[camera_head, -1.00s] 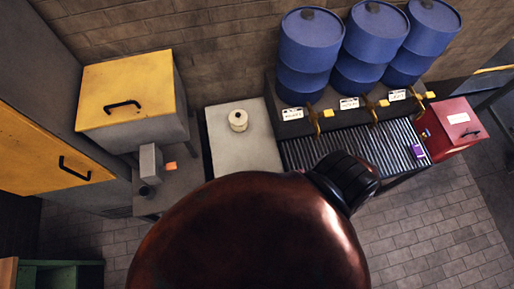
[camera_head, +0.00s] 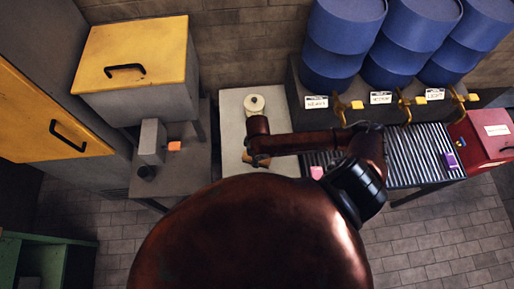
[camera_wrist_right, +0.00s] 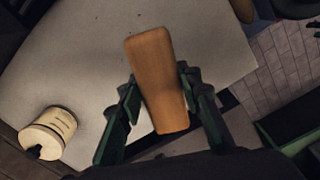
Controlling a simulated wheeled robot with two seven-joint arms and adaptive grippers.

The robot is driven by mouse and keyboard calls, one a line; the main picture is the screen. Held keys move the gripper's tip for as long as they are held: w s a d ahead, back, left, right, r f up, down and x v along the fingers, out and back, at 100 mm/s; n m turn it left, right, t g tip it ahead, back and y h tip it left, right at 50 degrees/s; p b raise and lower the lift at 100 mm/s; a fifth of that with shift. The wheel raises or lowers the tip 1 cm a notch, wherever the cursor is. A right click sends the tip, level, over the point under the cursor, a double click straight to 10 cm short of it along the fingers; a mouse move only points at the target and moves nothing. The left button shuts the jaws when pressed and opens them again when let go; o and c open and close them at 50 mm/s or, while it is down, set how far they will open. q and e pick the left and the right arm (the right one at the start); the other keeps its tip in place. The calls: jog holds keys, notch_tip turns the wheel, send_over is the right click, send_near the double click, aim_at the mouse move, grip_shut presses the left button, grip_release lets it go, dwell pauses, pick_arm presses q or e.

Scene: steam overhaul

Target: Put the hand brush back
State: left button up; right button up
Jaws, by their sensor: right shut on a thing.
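The hand brush (camera_wrist_right: 152,55) shows in the right wrist view as a plain brown wooden piece, long and slightly tapered; no bristles can be seen. My right gripper (camera_wrist_right: 160,88) is shut on it, one green-grey finger on each side. Behind it is the pale top of a table (camera_wrist_right: 85,65). In the head view my right arm reaches over this table (camera_head: 232,118), and a small brown bit of the brush (camera_head: 258,161) shows below the wrist. Whether it touches the top I cannot tell. My left gripper is out of view.
A cream pot (camera_head: 254,103) stands on the table; it also shows in the wrist view (camera_wrist_right: 48,135). A roller conveyor (camera_head: 415,160) with a pink block (camera_head: 317,172) and a purple block (camera_head: 450,160) lies right, below blue drums (camera_head: 340,40). A yellow-lidded box (camera_head: 135,60) stands left.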

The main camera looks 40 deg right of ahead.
jog(key=shift+w+d, duration=0.25)
jog(key=shift+w, duration=0.15)
jog(key=w+d+f, duration=0.2)
jog(key=w, duration=0.1)
jog(key=w+d+f, duration=0.2)
jog(key=w+f, duration=0.1)
jog(key=w+d+f, duration=0.3)
jog(key=shift+w+f, duration=0.2)
jog(key=shift+w, duration=0.2)
jog(key=shift+w+d+f, duration=0.2)
jog(key=shift+w+f, duration=0.1)
jog(key=shift+f, duration=0.1)
jog(key=shift+w+d+f, duration=0.15)
jog(key=shift+f, duration=1.6)
jog(key=shift+f, duration=0.15)
jog(key=o, duration=1.1)
